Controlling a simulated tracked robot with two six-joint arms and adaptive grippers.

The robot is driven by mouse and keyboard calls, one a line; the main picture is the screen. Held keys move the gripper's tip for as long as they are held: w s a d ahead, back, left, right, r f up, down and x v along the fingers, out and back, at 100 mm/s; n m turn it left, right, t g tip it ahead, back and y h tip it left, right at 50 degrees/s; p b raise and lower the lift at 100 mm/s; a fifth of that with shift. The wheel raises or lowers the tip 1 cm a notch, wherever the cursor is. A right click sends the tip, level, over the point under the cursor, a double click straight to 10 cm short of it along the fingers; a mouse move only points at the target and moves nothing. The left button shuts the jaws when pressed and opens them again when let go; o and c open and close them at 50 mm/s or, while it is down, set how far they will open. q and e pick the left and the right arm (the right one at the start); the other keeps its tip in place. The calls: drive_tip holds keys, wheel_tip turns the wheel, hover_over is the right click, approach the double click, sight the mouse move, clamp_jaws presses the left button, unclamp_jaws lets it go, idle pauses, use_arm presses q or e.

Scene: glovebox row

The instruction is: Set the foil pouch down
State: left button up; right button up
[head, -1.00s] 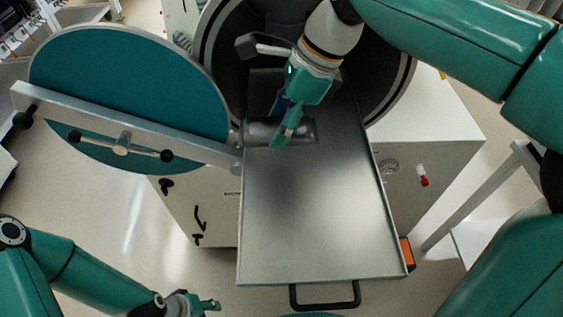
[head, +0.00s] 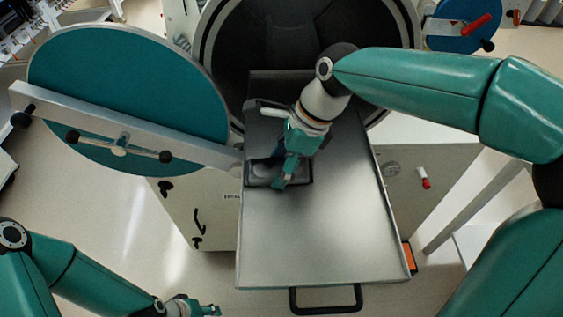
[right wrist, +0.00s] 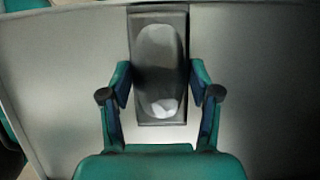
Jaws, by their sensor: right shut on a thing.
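The foil pouch (head: 262,173) is a dark grey rectangle with a paler, shiny oval middle. It is over the left part of the metal tray (head: 315,235), near the tray's left edge. My right gripper (head: 284,178) is shut on it. In the right wrist view the pouch (right wrist: 160,60) lies between the two fingers of my right gripper (right wrist: 160,85), one along each long side. I cannot tell whether its underside touches the tray. The gripper covers part of it in the head view. My left gripper (head: 208,309) is at the bottom left, away from the tray, its jaws too small to read.
The tray sticks out of a round dark chamber opening (head: 300,40). A round teal door (head: 130,95) with a metal bar stands open on the left, close to the tray's edge. The tray's middle and front are bare. A black handle (head: 326,308) is at its front.

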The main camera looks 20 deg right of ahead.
drive_tip(key=o, duration=1.2)
drive_tip(key=shift+f, duration=0.15)
drive_tip(key=shift+p+v, duration=0.5)
drive_tip(key=shift+v, duration=5.7)
